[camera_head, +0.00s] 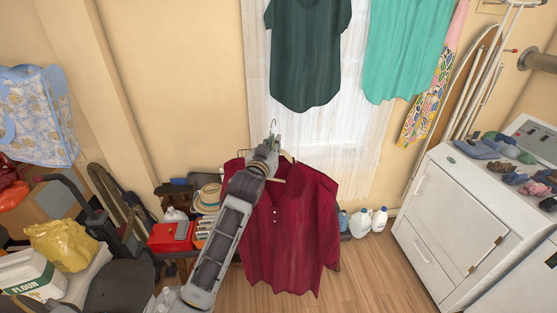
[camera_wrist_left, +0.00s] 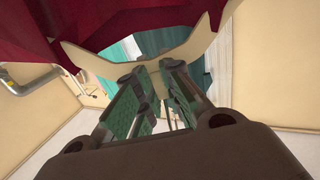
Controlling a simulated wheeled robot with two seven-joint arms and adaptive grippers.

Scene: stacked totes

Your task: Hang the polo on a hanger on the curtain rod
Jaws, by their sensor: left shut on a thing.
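The polo, a dark red collared shirt (camera_head: 290,232), hangs upright on a wooden hanger (camera_head: 287,157) in the head view. The hanger's metal hook (camera_head: 273,125) sticks up above my left gripper (camera_head: 273,146). That gripper is shut on the hanger near its top, and the polo hangs beside and behind my forearm. In the left wrist view, the fingers (camera_wrist_left: 160,85) close on the tan hanger (camera_wrist_left: 205,45), with red polo cloth (camera_wrist_left: 120,20) at the upper left. The curtain rod is out of the head view; I cannot make it out surely in the wrist view. My right gripper is not in view.
A dark green shirt (camera_head: 308,55) and a teal garment (camera_head: 405,50) hang before a white sheer curtain (camera_head: 335,140), above the polo. A white washer or dryer (camera_head: 455,215) stands right; jugs (camera_head: 370,221) sit by the wall. Clutter fills the left. Open floor lies right of the polo.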

